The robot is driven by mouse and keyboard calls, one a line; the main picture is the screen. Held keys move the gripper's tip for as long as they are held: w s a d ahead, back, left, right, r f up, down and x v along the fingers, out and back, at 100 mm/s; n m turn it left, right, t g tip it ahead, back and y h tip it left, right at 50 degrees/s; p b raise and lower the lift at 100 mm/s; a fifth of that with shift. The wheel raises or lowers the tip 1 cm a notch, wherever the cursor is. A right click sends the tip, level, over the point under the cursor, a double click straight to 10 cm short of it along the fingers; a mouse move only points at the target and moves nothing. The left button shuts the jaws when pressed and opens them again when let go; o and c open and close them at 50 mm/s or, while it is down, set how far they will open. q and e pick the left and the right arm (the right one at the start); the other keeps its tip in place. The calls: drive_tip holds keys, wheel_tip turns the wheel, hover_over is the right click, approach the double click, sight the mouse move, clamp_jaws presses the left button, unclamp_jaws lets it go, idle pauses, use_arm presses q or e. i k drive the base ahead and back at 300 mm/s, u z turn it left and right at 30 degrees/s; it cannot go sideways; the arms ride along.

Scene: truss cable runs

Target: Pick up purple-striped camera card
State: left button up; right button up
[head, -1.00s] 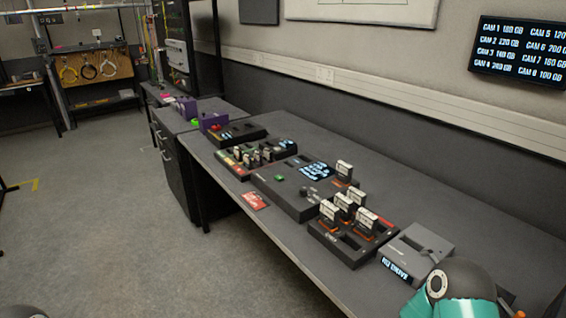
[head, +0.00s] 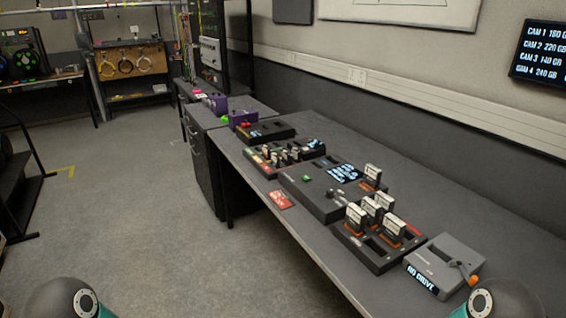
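No purple stripe can be made out on any card from here. Several upright cards (head: 374,208) with white labels and orange bases stand in a black tray (head: 352,246) on the long grey bench. One more card (head: 372,172) stands behind them on a black console. Smaller cards (head: 283,156) stand in a black rack further left. Neither gripper is in view; only rounded parts of my two arms show at the bottom left and bottom right corners.
A grey drive box (head: 440,264), its screen lit, sits at the bench's near right. A red tag (head: 279,200) lies at the front edge. Purple boxes (head: 243,119) stand at the far end. A wall screen (head: 540,55) lists camera sizes. Open floor (head: 140,200) lies left of the bench.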

sight(285, 157)
drive_tip(key=k, duration=1.2)
drive_tip(key=u, duration=0.6)
drive_tip(key=i, duration=1.3)
drive_tip(key=u, duration=0.75)
drive_tip(key=i, duration=1.35)
drive_tip(key=z, duration=0.3)
drive_tip(key=i, duration=1.3)
drive_tip(key=z, duration=1.3)
drive_tip(key=i, duration=0.9)
drive_tip(key=z, duration=0.55)
drive_tip(key=k, duration=0.1)
drive_tip(key=z, duration=0.05)
